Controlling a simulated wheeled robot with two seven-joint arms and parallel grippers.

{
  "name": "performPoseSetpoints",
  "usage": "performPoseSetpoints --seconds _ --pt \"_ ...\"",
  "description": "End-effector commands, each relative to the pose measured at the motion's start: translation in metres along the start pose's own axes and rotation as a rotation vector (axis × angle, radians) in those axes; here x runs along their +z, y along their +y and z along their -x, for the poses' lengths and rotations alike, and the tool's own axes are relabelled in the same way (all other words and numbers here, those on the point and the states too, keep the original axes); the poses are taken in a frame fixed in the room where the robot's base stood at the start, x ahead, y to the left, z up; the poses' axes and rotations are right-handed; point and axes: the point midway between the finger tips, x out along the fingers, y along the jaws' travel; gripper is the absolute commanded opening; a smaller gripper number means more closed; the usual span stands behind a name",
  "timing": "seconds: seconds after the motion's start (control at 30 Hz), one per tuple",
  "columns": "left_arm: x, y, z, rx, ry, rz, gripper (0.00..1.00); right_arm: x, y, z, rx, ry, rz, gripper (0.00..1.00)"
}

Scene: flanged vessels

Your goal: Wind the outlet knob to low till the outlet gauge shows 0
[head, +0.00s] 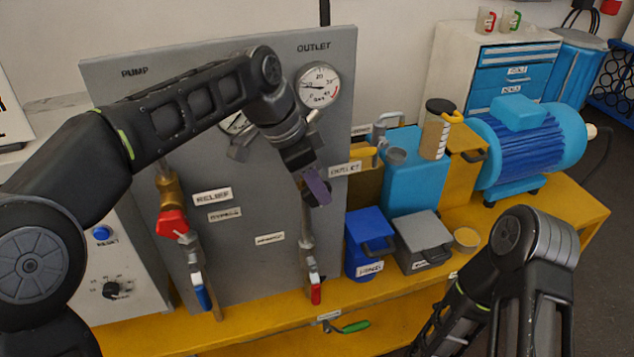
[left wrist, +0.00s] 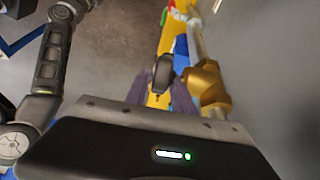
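The outlet gauge (head: 318,85) is a round white dial at the top right of the grey panel (head: 265,200); its needle is too small to read surely. My left gripper (head: 315,188) is in front of the panel, below the gauge and beside the outlet label (head: 345,169). It hides the outlet knob in the head view. In the left wrist view, a dark round knob (left wrist: 163,70) on a brass valve body (left wrist: 208,85) sits between the purple fingers (left wrist: 163,95). Whether they press on it I cannot tell. My right gripper is out of frame.
A second gauge (head: 237,123) is partly behind my left arm. A red-handled valve (head: 173,222) is to the left. A blue can (head: 413,175), a blue box (head: 366,240) and a grey box (head: 424,240) stand right of the panel on the yellow bench (head: 500,215).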

Motion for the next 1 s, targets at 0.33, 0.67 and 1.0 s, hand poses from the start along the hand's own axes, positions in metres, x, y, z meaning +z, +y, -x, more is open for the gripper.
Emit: performPoseSetpoints --seconds 0.33,0.67,1.0 --pt "0.0 0.0 -0.0002 0.0 0.0 0.0 0.19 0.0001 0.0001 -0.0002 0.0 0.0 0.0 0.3" --pt "0.0 0.0 -0.0001 0.0 0.0 0.0 0.0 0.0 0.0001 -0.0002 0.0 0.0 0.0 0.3" --pt "0.001 -0.0001 -0.0012 0.0 0.01 0.0 0.0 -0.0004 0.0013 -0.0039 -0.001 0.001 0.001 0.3"
